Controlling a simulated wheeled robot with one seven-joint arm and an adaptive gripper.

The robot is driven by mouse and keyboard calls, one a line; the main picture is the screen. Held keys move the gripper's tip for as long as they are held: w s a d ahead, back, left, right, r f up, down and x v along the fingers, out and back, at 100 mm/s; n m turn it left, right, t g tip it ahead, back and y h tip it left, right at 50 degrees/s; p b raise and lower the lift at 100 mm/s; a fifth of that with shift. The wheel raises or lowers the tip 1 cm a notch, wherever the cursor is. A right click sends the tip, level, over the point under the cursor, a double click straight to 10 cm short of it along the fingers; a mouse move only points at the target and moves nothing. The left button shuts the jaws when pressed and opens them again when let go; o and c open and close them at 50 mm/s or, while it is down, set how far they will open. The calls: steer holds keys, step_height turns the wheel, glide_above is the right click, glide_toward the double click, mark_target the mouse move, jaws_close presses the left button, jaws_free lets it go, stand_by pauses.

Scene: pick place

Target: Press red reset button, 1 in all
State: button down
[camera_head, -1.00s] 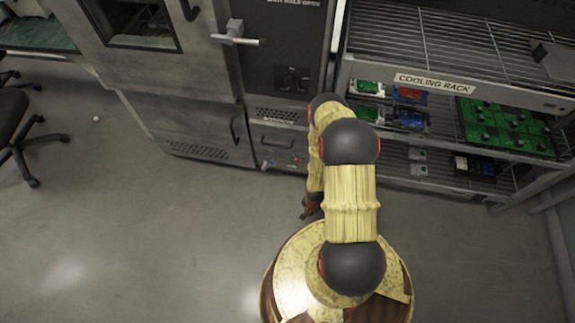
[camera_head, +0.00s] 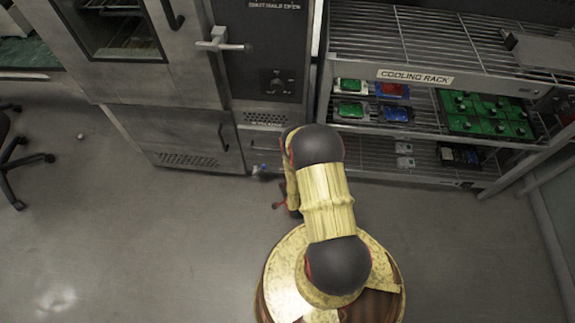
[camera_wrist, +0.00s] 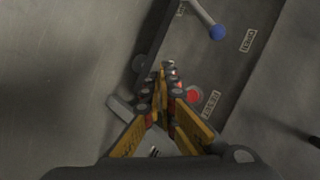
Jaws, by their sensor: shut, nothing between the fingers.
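The red reset button (camera_wrist: 194,95) is a small round red disc on a grey panel in the wrist view, beside a white label (camera_wrist: 211,104). My gripper (camera_wrist: 167,72) is shut and empty, its yellow-and-black fingers closed together. In the picture its tips lie just left of and above the button. I cannot tell the gap between the tips and the panel, and no contact is clear. In the head view my arm covers the part of the low panel where the button sits.
A lever with a blue knob (camera_wrist: 217,32) sticks out from the same panel. In the head view, the oven-like cabinet (camera_head: 180,130) stands left and the cooling rack (camera_head: 415,77) with circuit boards stands right.

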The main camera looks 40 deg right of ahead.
steer(key=w+d, duration=0.5)
steer(key=d, duration=0.1)
steer(key=shift+w+d+b, duration=0.35)
steer(key=shift+d+b, duration=0.05)
stand_by(1.6)
steer(key=shift+w+d, duration=0.25)
steer(key=shift+d, duration=0.05)
steer(key=shift+w+d, duration=0.35)
stand_by(1.0)
steer(key=shift+s+a+r, duration=0.1)
steer(key=shift+s+a, duration=0.45)
steer(key=shift+a, duration=0.1)
steer(key=shift+s+a, duration=0.1)
steer(key=shift+s+a+p, duration=0.65)
steer(key=shift+s+a, duration=0.9)
steer(key=shift+a, duration=0.25)
